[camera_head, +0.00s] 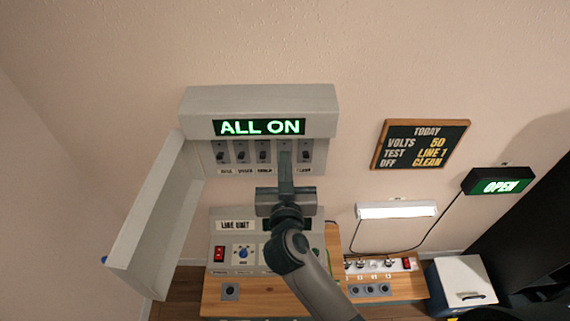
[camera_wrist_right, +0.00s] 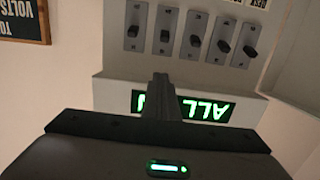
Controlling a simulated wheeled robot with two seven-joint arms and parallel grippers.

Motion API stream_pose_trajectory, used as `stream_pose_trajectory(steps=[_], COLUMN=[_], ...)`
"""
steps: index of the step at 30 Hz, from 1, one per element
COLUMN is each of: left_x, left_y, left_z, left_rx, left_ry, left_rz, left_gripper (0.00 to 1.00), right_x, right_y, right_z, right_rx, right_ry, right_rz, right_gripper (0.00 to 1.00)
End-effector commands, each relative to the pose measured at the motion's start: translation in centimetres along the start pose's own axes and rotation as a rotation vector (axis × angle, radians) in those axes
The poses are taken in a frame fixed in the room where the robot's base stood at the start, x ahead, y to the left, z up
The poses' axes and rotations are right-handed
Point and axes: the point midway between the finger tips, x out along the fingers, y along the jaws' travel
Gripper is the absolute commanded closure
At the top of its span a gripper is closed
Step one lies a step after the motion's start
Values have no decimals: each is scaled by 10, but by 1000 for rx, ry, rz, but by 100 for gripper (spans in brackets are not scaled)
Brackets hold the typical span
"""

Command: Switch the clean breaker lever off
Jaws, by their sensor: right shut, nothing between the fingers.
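The breaker box (camera_head: 258,98) on the wall shows a lit ALL ON sign (camera_head: 259,127) above a row of several dark levers. The clean breaker lever (camera_head: 305,157) is rightmost in the head view, above a small label that seems to read CLEAN; in the wrist view, which is upside down, it is leftmost (camera_wrist_right: 133,31). My right gripper (camera_head: 285,160) is shut and empty, just left of the clean lever in the head view, covering the lever beside it. In the wrist view its fingertips (camera_wrist_right: 161,80) are apart from the levers. My left gripper is out of view.
The box's door (camera_head: 150,220) hangs open at left. A TODAY board (camera_head: 421,144) reads VOLTS 50, TEST LINE 1, OFF CLEAN. Below are a line unit panel (camera_head: 236,225), a wooden bench (camera_head: 265,290) and a switch strip (camera_head: 380,264). An OPEN sign (camera_head: 497,186) hangs right.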

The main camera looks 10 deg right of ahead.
Motion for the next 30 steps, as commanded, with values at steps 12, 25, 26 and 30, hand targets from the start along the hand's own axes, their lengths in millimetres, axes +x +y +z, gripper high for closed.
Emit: stream_pose_trajectory(steps=[12,25,26,30], left_x=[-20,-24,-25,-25], left_y=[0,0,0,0], left_z=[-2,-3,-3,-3], left_rx=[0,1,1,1], left_ry=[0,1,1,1], left_rz=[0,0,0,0], left_gripper=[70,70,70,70], right_x=[67,63,62,62], right_y=[0,0,0,0], right_z=[-3,35,36,38], right_rx=[-1,0,0,0], right_ry=[0,-1,-1,0], right_rz=[2,1,1,1], right_gripper=[100,100,100,100])
